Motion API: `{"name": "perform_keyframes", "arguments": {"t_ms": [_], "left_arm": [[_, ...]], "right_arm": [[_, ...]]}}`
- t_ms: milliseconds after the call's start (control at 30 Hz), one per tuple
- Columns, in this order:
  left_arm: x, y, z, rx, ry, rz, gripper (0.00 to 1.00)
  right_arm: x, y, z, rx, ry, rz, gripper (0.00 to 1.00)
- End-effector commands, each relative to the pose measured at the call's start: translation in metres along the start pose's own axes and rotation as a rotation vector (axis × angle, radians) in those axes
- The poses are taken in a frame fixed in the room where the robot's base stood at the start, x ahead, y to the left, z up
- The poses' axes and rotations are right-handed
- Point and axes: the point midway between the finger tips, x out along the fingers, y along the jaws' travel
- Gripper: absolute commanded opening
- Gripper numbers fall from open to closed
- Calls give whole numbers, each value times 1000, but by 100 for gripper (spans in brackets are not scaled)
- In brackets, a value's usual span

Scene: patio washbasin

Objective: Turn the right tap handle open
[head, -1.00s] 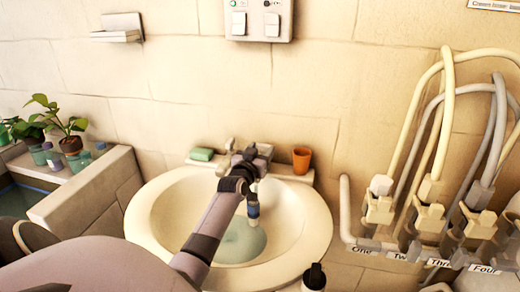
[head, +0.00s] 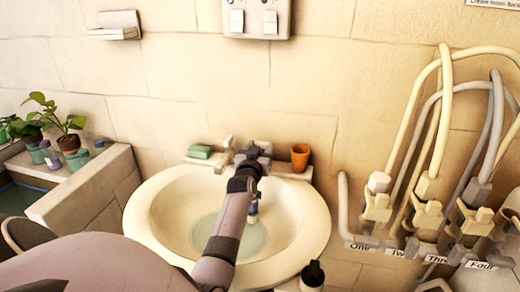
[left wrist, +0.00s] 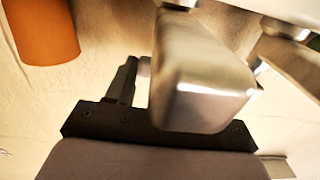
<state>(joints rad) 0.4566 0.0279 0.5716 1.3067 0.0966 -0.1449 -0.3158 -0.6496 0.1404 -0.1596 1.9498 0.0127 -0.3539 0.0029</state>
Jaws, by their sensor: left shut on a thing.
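The right tap handle is a pale metal block that fills the middle of the left wrist view (left wrist: 200,85). In the head view it is mostly hidden behind my left gripper (head: 251,160), at the back of the basin. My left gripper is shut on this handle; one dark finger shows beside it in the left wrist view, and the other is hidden. The left tap handle (head: 228,143) stands apart, to the left of the gripper.
The washbasin (head: 146,210) holds shallow water (head: 262,238). An orange cup (head: 300,157) stands close to the right of the gripper, and a green soap (head: 200,152) lies to the left. A dark bottle (head: 313,274) stands at the front. Hoses (head: 440,110) hang at right.

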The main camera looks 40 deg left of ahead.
Motion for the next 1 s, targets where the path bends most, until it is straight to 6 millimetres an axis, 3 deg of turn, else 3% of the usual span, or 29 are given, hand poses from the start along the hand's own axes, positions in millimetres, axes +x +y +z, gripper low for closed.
{"name": "perform_keyframes", "arguments": {"t_ms": [33,100,533,1000], "left_arm": [[0,0,-1,0,2,0,60],[0,0,-1,0,2,0,79],[-6,0,0,-1,0,1,79],[-60,0,1,0,0,1,79]], "right_arm": [[0,0,0,0,0,0,49],[0,0,0,0,0,0,49],[0,0,0,0,0,1,49],[1,0,1,0,0,1,49]]}}
